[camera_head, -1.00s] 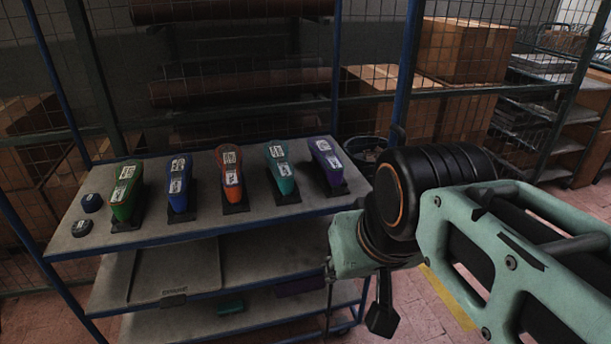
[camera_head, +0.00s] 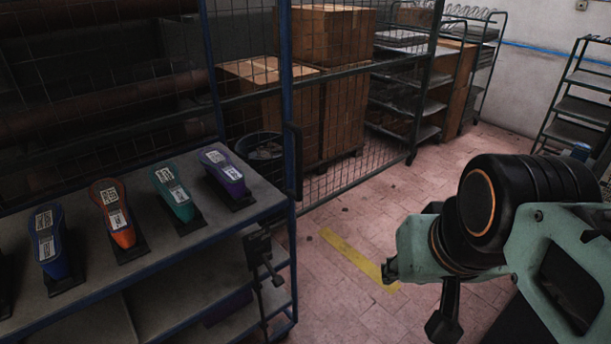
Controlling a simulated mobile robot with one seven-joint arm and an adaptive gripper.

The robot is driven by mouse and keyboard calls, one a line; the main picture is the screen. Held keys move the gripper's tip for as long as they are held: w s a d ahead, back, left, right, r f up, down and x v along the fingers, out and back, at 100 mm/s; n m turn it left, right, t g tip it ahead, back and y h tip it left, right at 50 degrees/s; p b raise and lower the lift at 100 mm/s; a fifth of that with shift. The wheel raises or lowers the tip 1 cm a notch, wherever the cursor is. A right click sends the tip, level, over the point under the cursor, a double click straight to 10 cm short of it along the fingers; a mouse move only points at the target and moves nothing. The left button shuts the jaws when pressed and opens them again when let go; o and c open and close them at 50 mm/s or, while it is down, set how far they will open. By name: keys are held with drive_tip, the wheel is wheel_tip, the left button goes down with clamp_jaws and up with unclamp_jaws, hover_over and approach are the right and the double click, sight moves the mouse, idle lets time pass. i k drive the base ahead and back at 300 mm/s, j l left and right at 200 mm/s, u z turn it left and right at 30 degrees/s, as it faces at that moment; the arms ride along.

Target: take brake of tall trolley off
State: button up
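I cannot tell for sure which rack is the tall trolley. A tall dark rack with several shelves (camera_head: 583,105) stands at the right edge, partly cut off. Another tall shelved rack (camera_head: 470,50) stands at the back by the wall. No brake or pedal can be made out on either one. My arm reaches in from the lower right. A dark part at its end, perhaps my gripper (camera_head: 445,318), hangs at the bottom edge, apart from both racks. Its fingers cannot be made out.
A blue-framed shelf unit (camera_head: 170,245) with several coloured shoe-shaped pieces (camera_head: 112,212) fills the left. A dark lever mechanism (camera_head: 265,262) is on its right post. A mesh fence (camera_head: 360,170) with cardboard boxes (camera_head: 330,35) behind it stands beyond. The pink tiled floor (camera_head: 470,165) is clear in the middle.

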sight(277, 280)
drive_tip(key=i+l+z, duration=0.1)
drive_tip(key=i+z, duration=0.6)
drive_tip(key=i, duration=0.6)
drive_tip(key=i+l+u, duration=0.1)
drive_tip(key=i, duration=0.5)
drive_tip(key=i+u, duration=0.3)
drive_tip(key=i, duration=0.25)
drive_tip(key=i+u, duration=0.3)
drive_tip(key=i, duration=0.2)
drive_tip(key=i+l+u, duration=0.15)
drive_tip(key=i+u, duration=0.35)
drive_tip(key=i, duration=0.6)
drive_tip(key=i+u, duration=0.25)
drive_tip(key=u, duration=0.2)
drive_tip(key=i+l+u, duration=0.1)
drive_tip(key=u, duration=0.4)
drive_tip(key=i+u, duration=0.1)
drive_tip(key=u, duration=3.35)
